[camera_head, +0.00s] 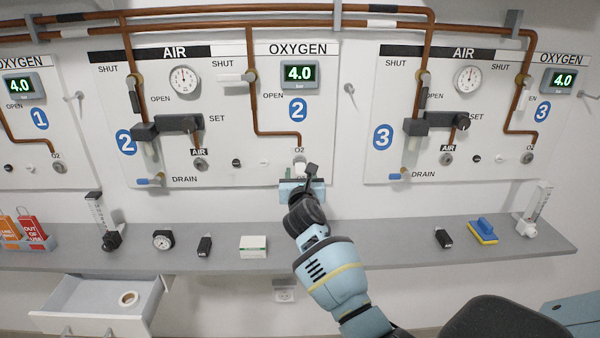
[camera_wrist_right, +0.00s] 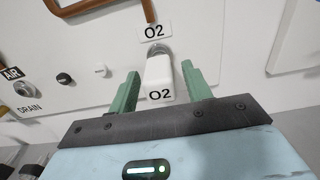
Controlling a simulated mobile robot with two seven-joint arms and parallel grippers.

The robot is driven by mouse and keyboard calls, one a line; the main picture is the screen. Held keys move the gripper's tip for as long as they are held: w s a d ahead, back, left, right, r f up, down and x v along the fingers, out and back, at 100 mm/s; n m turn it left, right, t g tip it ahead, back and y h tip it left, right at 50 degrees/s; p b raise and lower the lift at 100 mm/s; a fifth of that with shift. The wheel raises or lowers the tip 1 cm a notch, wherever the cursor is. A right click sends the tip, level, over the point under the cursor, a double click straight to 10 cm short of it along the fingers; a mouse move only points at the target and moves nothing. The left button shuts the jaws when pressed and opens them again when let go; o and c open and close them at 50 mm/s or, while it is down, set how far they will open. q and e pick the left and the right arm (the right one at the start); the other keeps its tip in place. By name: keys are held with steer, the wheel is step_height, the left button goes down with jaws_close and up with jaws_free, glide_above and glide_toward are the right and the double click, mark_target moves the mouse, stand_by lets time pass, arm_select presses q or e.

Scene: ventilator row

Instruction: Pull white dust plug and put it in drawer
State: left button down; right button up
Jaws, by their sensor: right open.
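The white dust plug (camera_wrist_right: 158,72), marked O2, sits on the oxygen outlet of panel 2, under an O2 label. In the head view only a small white part of the plug (camera_head: 299,168) shows above my gripper. My right gripper (camera_head: 300,183) is in front of the outlet. In the right wrist view its two green fingers stand open, one on each side of the plug, with visible gaps between. The drawer (camera_head: 95,322) under the shelf at the left is pulled open, with a ring-shaped roll (camera_head: 128,298) inside. My left gripper is not in view.
The grey shelf (camera_head: 345,240) runs below the panels. It carries a gauge (camera_head: 163,240), a white-green box (camera_head: 253,246), a flowmeter (camera_head: 105,225), orange-red tags (camera_head: 32,228) and a blue-yellow block (camera_head: 483,231).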

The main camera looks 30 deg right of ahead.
steer(key=shift+w+d, duration=0.15)
steer(key=shift+w, duration=0.05)
stand_by(0.6)
jaws_close()
stand_by(0.5)
